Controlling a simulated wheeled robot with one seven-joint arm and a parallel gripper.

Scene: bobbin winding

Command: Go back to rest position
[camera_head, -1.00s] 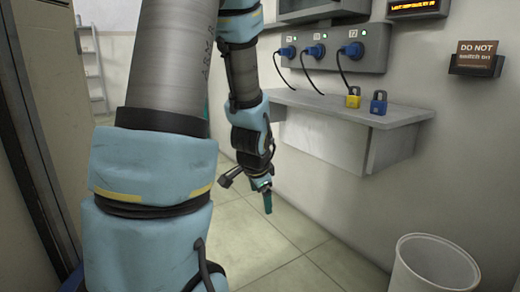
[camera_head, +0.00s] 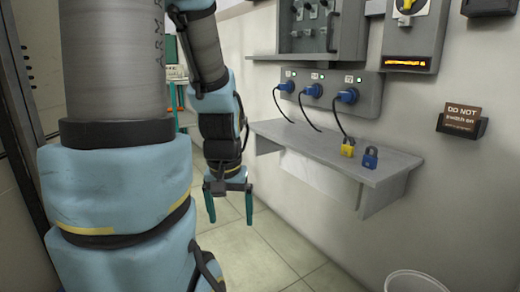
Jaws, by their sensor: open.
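My gripper (camera_head: 230,207) hangs at the end of my arm, left of the wall shelf. Its two teal fingers point down and stand apart, with nothing between them. The floor shows below it. The grey shelf (camera_head: 290,137) is on the wall to the right and holds a yellow padlock (camera_head: 348,147) and a blue padlock (camera_head: 370,159) near its right end. My gripper is apart from the shelf and touches nothing.
Above the shelf is a grey socket panel (camera_head: 371,100) with several blue plugs and black cables. A "DO NOT switch on" sign (camera_head: 462,119) is on the right wall. A white bin (camera_head: 415,281) stands at the bottom right. The tiled floor (camera_head: 262,255) between is clear.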

